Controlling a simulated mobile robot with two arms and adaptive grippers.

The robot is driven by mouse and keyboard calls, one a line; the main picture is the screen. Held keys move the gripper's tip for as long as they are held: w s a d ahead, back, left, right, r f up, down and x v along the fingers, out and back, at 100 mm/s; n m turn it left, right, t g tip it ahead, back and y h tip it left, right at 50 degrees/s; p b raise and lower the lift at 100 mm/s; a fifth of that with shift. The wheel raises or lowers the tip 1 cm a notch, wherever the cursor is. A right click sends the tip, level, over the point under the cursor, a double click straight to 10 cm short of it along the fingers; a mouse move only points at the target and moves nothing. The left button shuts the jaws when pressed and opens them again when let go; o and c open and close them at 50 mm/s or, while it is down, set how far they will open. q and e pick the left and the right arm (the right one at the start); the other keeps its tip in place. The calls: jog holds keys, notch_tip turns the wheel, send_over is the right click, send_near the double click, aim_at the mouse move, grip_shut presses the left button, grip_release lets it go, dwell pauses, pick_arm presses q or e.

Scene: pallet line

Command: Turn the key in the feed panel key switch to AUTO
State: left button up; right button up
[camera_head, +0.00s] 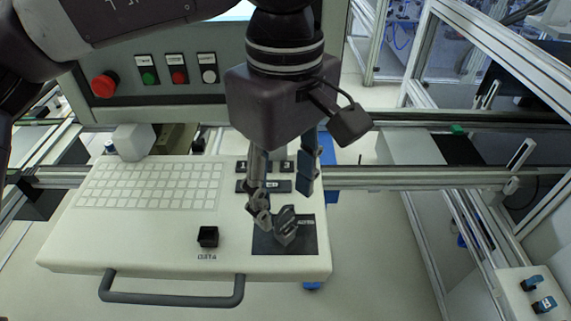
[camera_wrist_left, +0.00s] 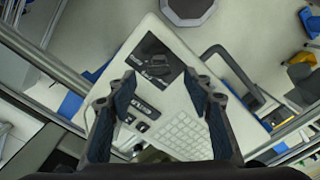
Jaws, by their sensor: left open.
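The feed panel (camera_head: 150,240) is a pale, sloping desk with a key switch at its right front. The key switch plate (camera_head: 305,243) is a black square, and a dark grey key (camera_head: 286,224) stands up from it. Lettering, perhaps AUTO, shows right of the key; the key's exact angle is unclear. The plate also shows in the left wrist view (camera_wrist_left: 157,49). My left gripper (camera_head: 283,196) hangs over the plate, fingers apart, one fingertip close to the key in the picture; contact cannot be told. It also shows open in the left wrist view (camera_wrist_left: 160,80). My right gripper is not seen.
Small black buttons (camera_head: 264,186) lie just behind the plate, and a small black square holder (camera_head: 208,237) lies left of it. A grey handle (camera_head: 170,300) runs along the front. An upright console with a red emergency button (camera_head: 104,85) stands behind.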

aim_at(284, 215)
pick_arm(q)
notch_tip(284, 215, down, 3)
jog(key=shift+s+r+p, duration=0.1)
jog(key=shift+r+p, duration=0.1)
jog(key=shift+p, duration=0.3)
jog(key=f, duration=0.2)
jog(key=shift+w+f+p, duration=0.25)
jog(key=shift+f+p, duration=0.1)
jog(key=shift+f, duration=0.25)
jog(key=shift+s, duration=0.1)
jog(key=c, duration=1.2)
jog(key=m+b, duration=0.1)
jog(key=m, duration=0.1)
jog(key=shift+f+m, duration=0.15)
jog(key=shift+m, duration=0.15)
jog(key=m+b, duration=0.2)
jog(key=m, duration=0.3)
jog(key=shift+m+b, duration=0.5)
jog(key=shift+m, duration=0.5)
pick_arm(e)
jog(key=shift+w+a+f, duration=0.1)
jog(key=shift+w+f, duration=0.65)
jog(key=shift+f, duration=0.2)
pick_arm(q)
jog(key=shift+m, duration=0.3)
